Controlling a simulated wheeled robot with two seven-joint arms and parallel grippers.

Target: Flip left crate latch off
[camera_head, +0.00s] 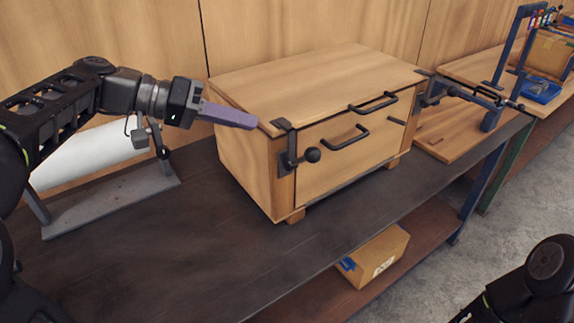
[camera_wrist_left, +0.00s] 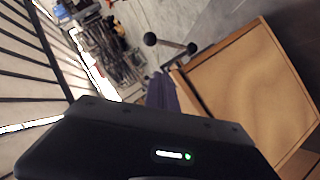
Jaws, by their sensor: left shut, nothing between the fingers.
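The wooden crate (camera_head: 320,82) stands on the dark bench with its lid down. Its left latch (camera_head: 291,160) is a dark metal fitting at the front left corner, with a round black knob (camera_head: 312,155) sticking out to the right. The knob also shows in the left wrist view (camera_wrist_left: 150,39), beside the crate's wooden side (camera_wrist_left: 255,90). My left gripper (camera_head: 250,122), with purple fingers, is shut and empty. It is near the crate's upper left corner, above and left of the latch, and appears apart from it. My right gripper is out of view.
The crate has two dark handles (camera_head: 349,137) on its front and lid, and a right latch (camera_head: 428,92). A white roll (camera_head: 90,155) on a grey stand is at the left. A cardboard box (camera_head: 375,255) sits on the lower shelf. The bench front (camera_head: 230,260) is clear.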

